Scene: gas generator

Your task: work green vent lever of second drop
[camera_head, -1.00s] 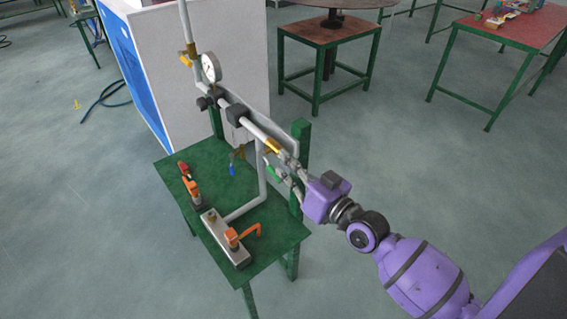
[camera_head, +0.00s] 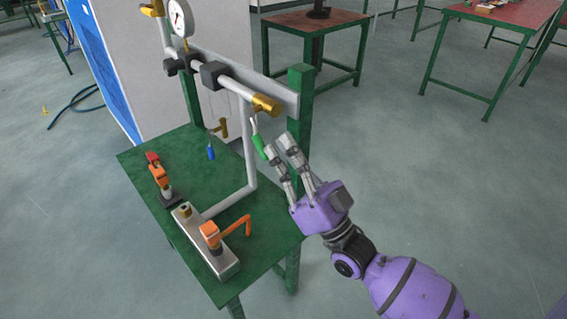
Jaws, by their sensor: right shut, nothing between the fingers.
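The green vent lever (camera_head: 258,146) hangs steeply down beneath the brass end fitting (camera_head: 266,105) of the horizontal grey pipe (camera_head: 238,87). My right gripper (camera_head: 277,147) is just right of the lever, its fingers pointing up and to the left. The fingers are shut with nothing between them. Whether a fingertip touches the lever I cannot tell. A blue-handled lever (camera_head: 211,153) hangs from another drop further left. My left gripper is not in view.
The pipe rig stands on a green table (camera_head: 150,150) with a green post (camera_head: 299,110) close behind my right gripper. Orange-handled valves (camera_head: 210,232) and a red-tipped one (camera_head: 153,158) stand on the tabletop. A pressure gauge (camera_head: 180,18) is at upper left.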

